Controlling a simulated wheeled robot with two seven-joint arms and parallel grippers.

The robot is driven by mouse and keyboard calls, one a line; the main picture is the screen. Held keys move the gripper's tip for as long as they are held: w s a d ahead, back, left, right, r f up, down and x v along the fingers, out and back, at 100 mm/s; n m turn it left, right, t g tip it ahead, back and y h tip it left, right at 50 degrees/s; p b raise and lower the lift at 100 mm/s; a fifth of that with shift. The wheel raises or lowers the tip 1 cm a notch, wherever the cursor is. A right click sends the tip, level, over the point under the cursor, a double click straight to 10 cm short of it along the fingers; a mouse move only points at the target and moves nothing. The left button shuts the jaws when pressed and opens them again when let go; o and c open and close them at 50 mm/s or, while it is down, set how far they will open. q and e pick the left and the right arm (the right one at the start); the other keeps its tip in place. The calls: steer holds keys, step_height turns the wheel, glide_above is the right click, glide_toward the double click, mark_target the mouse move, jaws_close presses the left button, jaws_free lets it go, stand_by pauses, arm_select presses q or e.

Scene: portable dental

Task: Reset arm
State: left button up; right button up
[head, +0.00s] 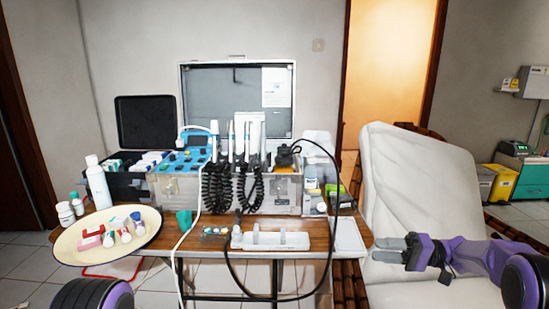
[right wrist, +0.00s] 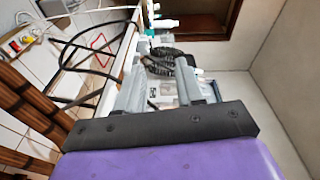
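My right gripper (head: 382,249) is at the right of the head view, in front of the white reclined chair and beyond the right edge of the table. Its two grey fingers stand apart with nothing between them. In the right wrist view the fingers (right wrist: 163,90) are also apart and empty, with the table's equipment showing behind them. Only a dark and purple part of my left arm shows at the bottom left of the head view. The left gripper is not visible.
The wooden table (head: 205,235) holds a dental unit (head: 283,189), a white tray (head: 270,241) and a round plate (head: 75,246) with small tubes. A black cable (head: 336,190) loops over the table's right side. The white chair (head: 420,190) stands right of it.

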step_height(320, 180, down, 13)
steer(key=w+d+m+t+h+p, duration=0.15)
steer(key=m+t+h, duration=0.25)
steer(key=t+h, duration=0.75)
steer(key=s+f+m+g+h+p, duration=0.2)
steer(key=s+f+h, duration=0.3)
steer(key=s+f, duration=0.5)
steer(key=s+f+g+h+p, duration=0.1)
steer(key=s+g, duration=0.3)
steer(key=s, duration=1.1)
steer(key=s+f+g+h+p, duration=0.2)
steer(key=s+g, duration=0.3)
steer(key=s, duration=1.1)
steer(key=shift+d+f+h+p, duration=0.2)
steer(key=shift+h+p, duration=0.35)
steer(key=shift+h, duration=0.2)
